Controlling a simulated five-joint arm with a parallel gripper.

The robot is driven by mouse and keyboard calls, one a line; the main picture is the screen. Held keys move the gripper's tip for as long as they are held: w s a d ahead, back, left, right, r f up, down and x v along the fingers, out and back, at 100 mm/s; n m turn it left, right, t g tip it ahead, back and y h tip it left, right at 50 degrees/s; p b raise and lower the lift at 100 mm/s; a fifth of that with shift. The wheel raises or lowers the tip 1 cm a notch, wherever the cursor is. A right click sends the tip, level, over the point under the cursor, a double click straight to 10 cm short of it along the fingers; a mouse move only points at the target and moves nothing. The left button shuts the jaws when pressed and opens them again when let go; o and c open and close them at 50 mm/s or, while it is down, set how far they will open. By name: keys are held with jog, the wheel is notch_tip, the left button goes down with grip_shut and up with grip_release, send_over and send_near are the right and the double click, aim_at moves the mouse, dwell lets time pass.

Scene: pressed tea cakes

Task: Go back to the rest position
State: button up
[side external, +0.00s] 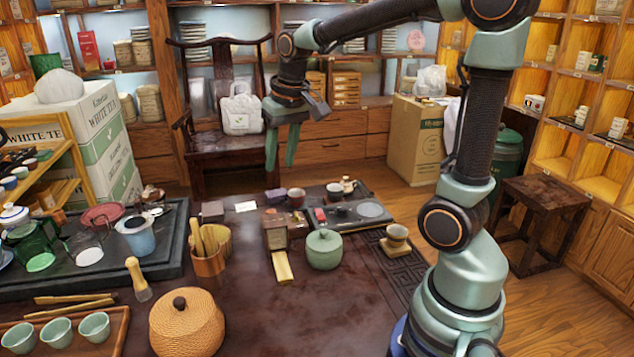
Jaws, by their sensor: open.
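My gripper (282,148) hangs above the far edge of the dark table, in front of the wooden chair. Its two green fingers point down and stand apart, with nothing between them. My arm rises from the right side of the table and bends over to the left. No tea cake can be made out for certain on the table.
Below the gripper is a dark tea tray (345,222) with cups and small items. A green lidded jar (324,250) and a wooden box (275,232) stand mid-table. A woven basket (187,325) is at the front left. The front middle of the table (300,325) is clear.

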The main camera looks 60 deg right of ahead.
jog(key=s+a+n+t, duration=0.2)
jog(key=s+a+n, duration=0.2)
jog(key=s+a, duration=0.4)
jog(key=shift+s+a+r+n+t+y, duration=0.15)
jog(key=shift+s+a+n+t+y, duration=0.15)
jog(key=shift+s+a+t, duration=0.15)
dwell(0.4)
